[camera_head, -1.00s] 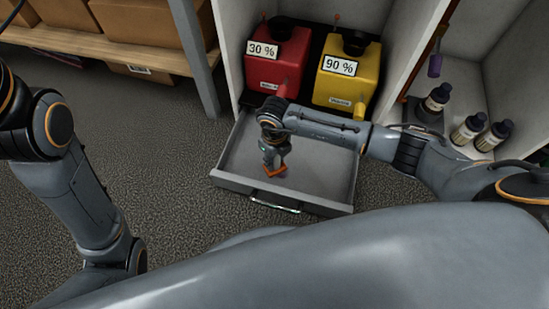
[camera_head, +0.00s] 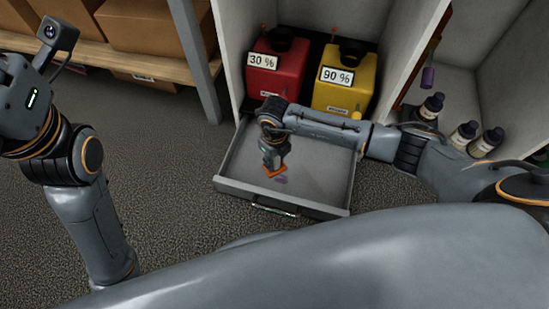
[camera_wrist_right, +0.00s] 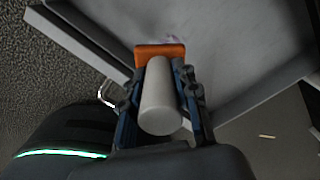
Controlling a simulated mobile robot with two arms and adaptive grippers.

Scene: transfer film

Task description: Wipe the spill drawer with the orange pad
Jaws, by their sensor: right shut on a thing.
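The spill drawer (camera_head: 322,173) is a pale grey tray pulled out below the two jugs. A small purple stain (camera_head: 281,180) shows on its floor, and a faint purplish smear (camera_wrist_right: 172,39) shows beyond the pad in the right wrist view. My right gripper (camera_head: 273,160) points down into the drawer's left front part. It is shut on the pale cylindrical handle (camera_wrist_right: 160,100) of the orange pad (camera_head: 275,171). The pad (camera_wrist_right: 160,53) is just left of the stain; I cannot tell if it touches the floor. My left arm is at the left, its fingers out of view.
A red jug (camera_head: 276,76) marked 30 % and a yellow jug (camera_head: 345,82) marked 90 % stand behind the drawer. Dark-capped bottles (camera_head: 463,134) stand in the right compartment. A wooden shelf (camera_head: 90,58) with boxes is at the left. Carpet is clear left of the drawer.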

